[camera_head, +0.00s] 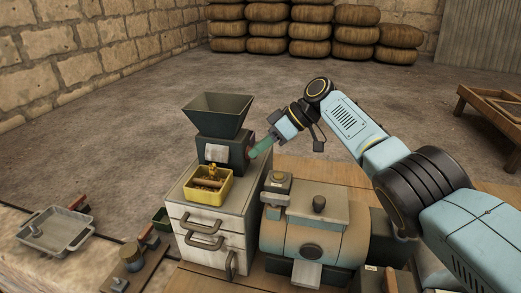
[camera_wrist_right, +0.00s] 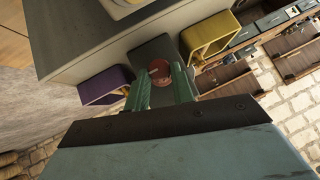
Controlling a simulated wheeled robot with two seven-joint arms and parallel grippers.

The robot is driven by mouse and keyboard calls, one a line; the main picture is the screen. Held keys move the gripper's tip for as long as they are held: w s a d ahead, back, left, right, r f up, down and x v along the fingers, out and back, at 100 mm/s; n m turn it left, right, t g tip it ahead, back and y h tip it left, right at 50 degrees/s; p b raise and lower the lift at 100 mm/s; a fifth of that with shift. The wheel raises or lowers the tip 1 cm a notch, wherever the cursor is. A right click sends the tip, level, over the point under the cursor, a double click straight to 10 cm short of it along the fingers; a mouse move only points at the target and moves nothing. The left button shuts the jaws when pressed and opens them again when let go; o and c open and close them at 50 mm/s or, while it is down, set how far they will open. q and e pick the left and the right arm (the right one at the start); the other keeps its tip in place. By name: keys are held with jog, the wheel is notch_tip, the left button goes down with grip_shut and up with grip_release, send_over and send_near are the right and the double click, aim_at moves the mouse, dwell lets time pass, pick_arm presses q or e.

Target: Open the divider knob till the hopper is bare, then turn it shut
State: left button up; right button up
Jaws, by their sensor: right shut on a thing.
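The dark hopper (camera_head: 217,115) stands on top of a dark machine on a grey cabinet; the part of its inside that shows looks dark, and I cannot make out any contents. The divider knob is a round reddish knob (camera_wrist_right: 160,72) on the machine's side. My right gripper (camera_head: 254,152) reaches the machine's right side with its green fingers. In the right wrist view the fingers (camera_wrist_right: 161,84) are on either side of the knob, shut on it. A yellow bin (camera_head: 222,192) with brownish contents sits in front of the machine. My left gripper is not in view.
In the right wrist view a purple bin (camera_wrist_right: 90,87) and a yellow bin (camera_wrist_right: 228,31) flank the machine. A rounded tan machine (camera_head: 330,236) stands right of the cabinet (camera_head: 245,203). A grey tray (camera_head: 54,232) lies at the left. Stacked sacks (camera_head: 310,30) line the back.

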jog(key=shift+f, duration=0.2)
jog(key=o, duration=1)
jog(key=shift+r, duration=0.1)
jog(key=v, duration=1.3)
jog(key=shift+r+p, duration=0.15)
jog(key=shift+p, duration=0.15)
jog(key=shift+s+d+r, duration=0.1)
